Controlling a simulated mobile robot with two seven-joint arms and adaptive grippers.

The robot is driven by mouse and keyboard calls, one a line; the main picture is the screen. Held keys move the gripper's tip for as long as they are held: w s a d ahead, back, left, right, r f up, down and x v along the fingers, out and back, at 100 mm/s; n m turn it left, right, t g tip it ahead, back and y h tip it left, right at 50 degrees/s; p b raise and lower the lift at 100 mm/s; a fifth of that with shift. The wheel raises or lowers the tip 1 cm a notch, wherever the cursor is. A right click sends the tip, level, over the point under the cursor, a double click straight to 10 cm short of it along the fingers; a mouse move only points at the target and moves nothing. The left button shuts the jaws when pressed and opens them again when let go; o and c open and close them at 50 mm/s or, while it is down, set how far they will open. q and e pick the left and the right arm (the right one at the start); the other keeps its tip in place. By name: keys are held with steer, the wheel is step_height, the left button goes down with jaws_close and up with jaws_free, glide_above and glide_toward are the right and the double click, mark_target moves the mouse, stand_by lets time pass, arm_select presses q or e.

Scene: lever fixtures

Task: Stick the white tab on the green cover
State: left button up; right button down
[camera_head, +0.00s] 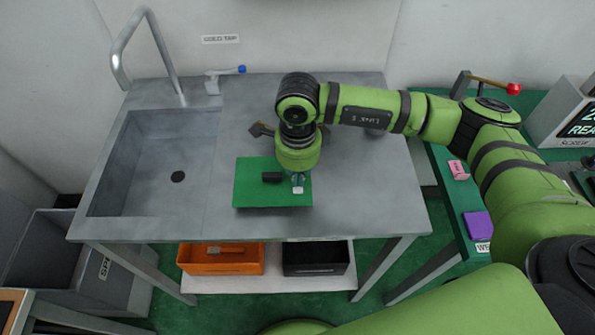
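The green cover (250,194) is a flat square lying on the grey counter, to the right of the sink. A small black block (272,177) sits on its upper middle. My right gripper (298,186) points down over the right part of the cover. It is shut on the small white tab (298,190), which shows at the fingertips. I cannot tell whether the tab touches the cover. My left gripper is not in view.
The sink (150,180) with its tall tap is at the left, and a small blue-ended tap (241,69) is at the back. An orange bin (220,265) and a black bin (316,270) are under the counter. A green side table (450,200) with pink and purple pieces is at the right.

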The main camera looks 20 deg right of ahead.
steer(key=shift+r+p, duration=1.45)
steer(key=shift+r, duration=2)
steer(key=shift+f, duration=0.1)
